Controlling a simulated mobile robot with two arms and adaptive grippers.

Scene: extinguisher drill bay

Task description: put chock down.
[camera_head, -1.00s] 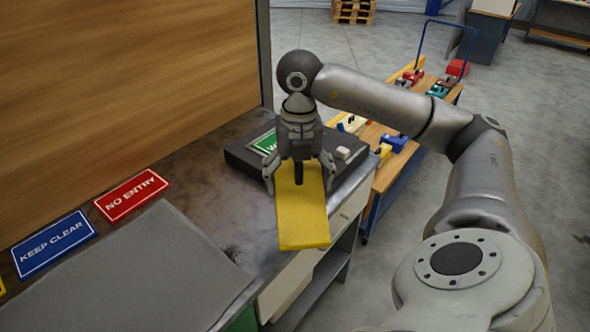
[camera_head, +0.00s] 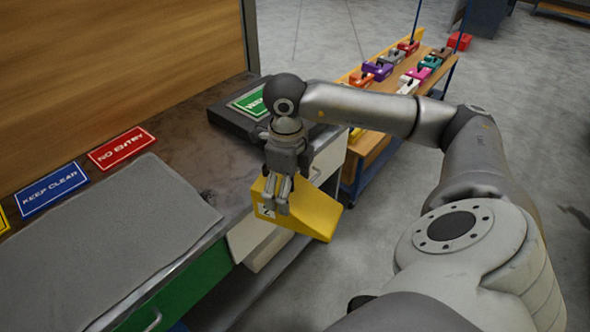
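The yellow wedge-shaped chock (camera_head: 312,213) has a small white label on its left end. My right gripper (camera_head: 276,207), whose arm comes in from the right, points down at the chock with its fingers against it. It appears shut on the chock and holds it out past the front edge of the bench, in front of the drawers. The fingers hide part of the chock's top, and its underside is not visible. My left gripper is not in view.
A grey mat (camera_head: 105,235) lies on the bench. Blue (camera_head: 50,189) and red (camera_head: 122,148) signs lie behind it. A dark case (camera_head: 234,123) with a green sign sits further right. A cart (camera_head: 440,72) with several coloured blocks stands beyond the arm.

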